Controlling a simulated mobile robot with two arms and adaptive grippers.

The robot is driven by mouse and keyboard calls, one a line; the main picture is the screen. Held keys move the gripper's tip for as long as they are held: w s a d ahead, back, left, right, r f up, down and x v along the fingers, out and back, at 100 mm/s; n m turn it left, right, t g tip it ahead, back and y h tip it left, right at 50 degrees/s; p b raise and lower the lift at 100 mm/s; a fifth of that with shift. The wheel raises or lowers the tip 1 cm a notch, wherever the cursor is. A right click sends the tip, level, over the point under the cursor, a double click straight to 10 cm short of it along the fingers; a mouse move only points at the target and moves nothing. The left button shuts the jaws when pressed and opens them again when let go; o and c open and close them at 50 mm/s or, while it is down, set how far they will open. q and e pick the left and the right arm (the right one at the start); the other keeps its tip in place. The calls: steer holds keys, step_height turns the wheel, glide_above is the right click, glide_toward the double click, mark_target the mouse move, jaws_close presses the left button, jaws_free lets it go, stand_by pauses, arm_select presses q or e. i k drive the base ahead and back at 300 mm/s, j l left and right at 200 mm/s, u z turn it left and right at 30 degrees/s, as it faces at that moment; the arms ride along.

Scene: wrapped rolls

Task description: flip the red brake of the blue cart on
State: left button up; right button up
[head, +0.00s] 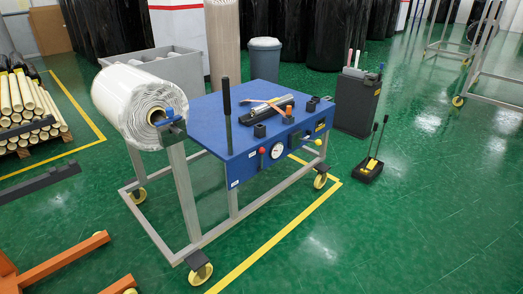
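The blue cart (205,115) stands in the middle of the head view, on a grey metal frame with yellow caster wheels. A red knob (262,151) sits on its front panel, left of a round white gauge (278,150). A lever with a yellow knob (318,142) is at the panel's right. I cannot tell for sure which part is the red brake or how it is set; no clear red lever shows at the near caster (199,270). Neither of my grippers is in view.
A large white wrapped roll (135,103) is mounted at the cart's left end. Orange metal legs (65,262) lie at the lower left. A dark bin (356,103) and a small black stand (369,171) are to the right. Green floor is clear at front right.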

mark_target(262, 150)
steer(key=i+l+z, duration=0.1)
steer(key=i+l, duration=1.75)
steer(key=i, duration=0.2)
steer(key=k+l+z, duration=0.05)
